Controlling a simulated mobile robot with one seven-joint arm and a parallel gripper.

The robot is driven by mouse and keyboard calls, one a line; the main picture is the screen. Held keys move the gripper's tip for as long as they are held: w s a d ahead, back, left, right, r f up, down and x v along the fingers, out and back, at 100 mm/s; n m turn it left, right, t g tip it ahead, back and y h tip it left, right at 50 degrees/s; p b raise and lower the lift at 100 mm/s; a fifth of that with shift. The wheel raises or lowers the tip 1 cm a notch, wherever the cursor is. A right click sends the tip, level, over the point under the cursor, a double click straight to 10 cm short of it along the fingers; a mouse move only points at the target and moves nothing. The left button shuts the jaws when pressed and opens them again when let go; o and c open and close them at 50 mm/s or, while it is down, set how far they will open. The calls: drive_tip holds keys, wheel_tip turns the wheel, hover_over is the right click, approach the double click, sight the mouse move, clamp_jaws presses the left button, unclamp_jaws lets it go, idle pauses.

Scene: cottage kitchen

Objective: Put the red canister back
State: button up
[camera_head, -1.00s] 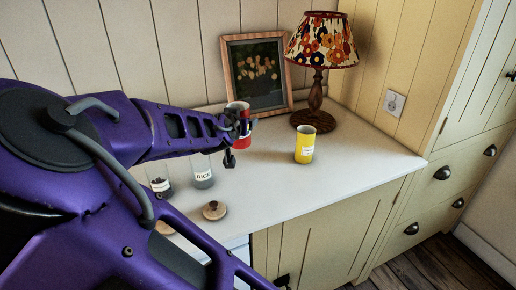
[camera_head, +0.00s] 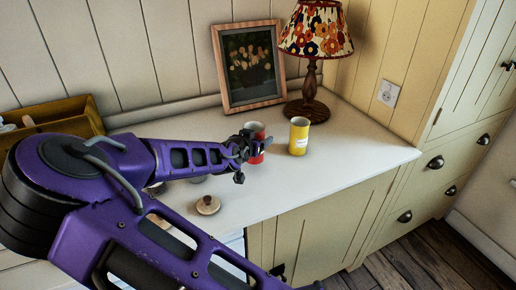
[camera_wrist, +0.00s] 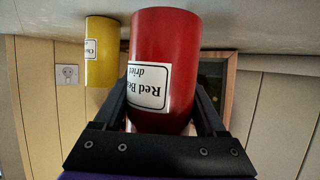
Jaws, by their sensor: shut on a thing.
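The red canister (camera_head: 256,157) stands upright near the back of the white counter, just left of the yellow canister (camera_head: 299,137). My gripper (camera_head: 247,147) is shut on it from the left, hiding part of its side. In the wrist view, the red canister (camera_wrist: 167,50) sits between the two fingers, its label partly showing "Red Be" and "dried". The counter is at the top of that view, and the yellow canister (camera_wrist: 101,55) stands apart on the left. I cannot tell whether the red canister touches the counter.
A lamp (camera_head: 306,108) and a framed picture (camera_head: 249,66) stand behind the canisters. A round wooden lid (camera_head: 208,205) lies near the counter's front. A wooden box (camera_head: 80,105) is at the back left. The counter (camera_head: 345,155) right of the yellow canister is clear.

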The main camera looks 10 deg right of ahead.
drive_tip(key=shift+f, duration=1.55)
drive_tip(key=shift+f, duration=0.1)
drive_tip(key=shift+f+b, duration=0.15)
drive_tip(key=shift+b, duration=0.15)
drive_tip(key=o, duration=1.5)
drive_tip(key=shift+r, duration=0.35)
drive_tip(key=p+v, duration=0.1)
drive_tip(key=v, duration=1.1)
drive_tip(key=shift+f+p, duration=0.15)
drive_tip(key=shift+p, duration=0.15)
